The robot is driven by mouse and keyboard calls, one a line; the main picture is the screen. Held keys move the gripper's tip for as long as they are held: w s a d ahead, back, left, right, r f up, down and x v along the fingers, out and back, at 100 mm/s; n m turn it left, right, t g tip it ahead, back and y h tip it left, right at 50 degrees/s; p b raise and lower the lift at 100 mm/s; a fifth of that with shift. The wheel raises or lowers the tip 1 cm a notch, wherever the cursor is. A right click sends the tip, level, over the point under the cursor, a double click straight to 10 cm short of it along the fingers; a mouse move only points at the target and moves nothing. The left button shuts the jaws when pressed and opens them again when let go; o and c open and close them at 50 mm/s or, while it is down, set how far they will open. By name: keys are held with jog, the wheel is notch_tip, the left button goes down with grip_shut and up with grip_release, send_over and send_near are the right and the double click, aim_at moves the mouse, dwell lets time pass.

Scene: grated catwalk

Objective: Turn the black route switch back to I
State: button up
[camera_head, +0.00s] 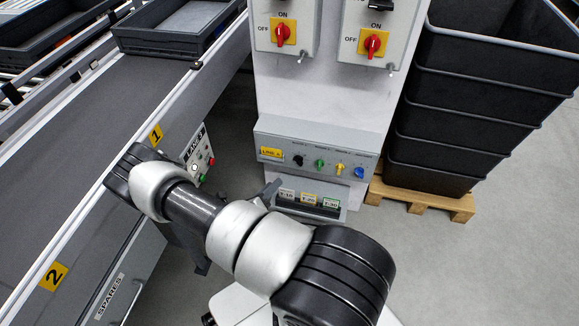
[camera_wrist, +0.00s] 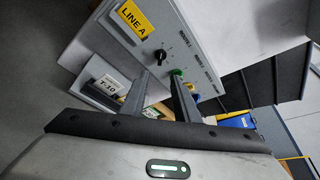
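The black route switch (camera_head: 298,160) is the leftmost of several coloured knobs on the grey sloped panel of the white cabinet. In the wrist view the black switch (camera_wrist: 160,55) has a pointer knob, turned at a slant in the picture; its I and other marks are too small to read. My gripper (camera_wrist: 160,76) is open and empty. Its two fingers point at the panel, the black switch showing just beyond the gap between their tips. The fingers look apart from it.
The green knob (camera_head: 320,164) is close beside the black one; yellow (camera_head: 340,168) and blue (camera_head: 359,171) knobs follow to the right. A LINE A label (camera_wrist: 134,18) is at left. Below are tagged slots (camera_head: 309,200). The conveyor (camera_head: 60,170) and stacked black crates (camera_head: 440,130) flank the cabinet.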

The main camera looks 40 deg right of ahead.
aim_at(297, 162)
jog(key=b+x, duration=0.3)
jog(key=x, duration=1.3)
jog(key=shift+d+b, duration=0.15)
jog(key=shift+b, duration=0.2)
jog(key=c, duration=0.7)
jog(key=shift+o, duration=0.2)
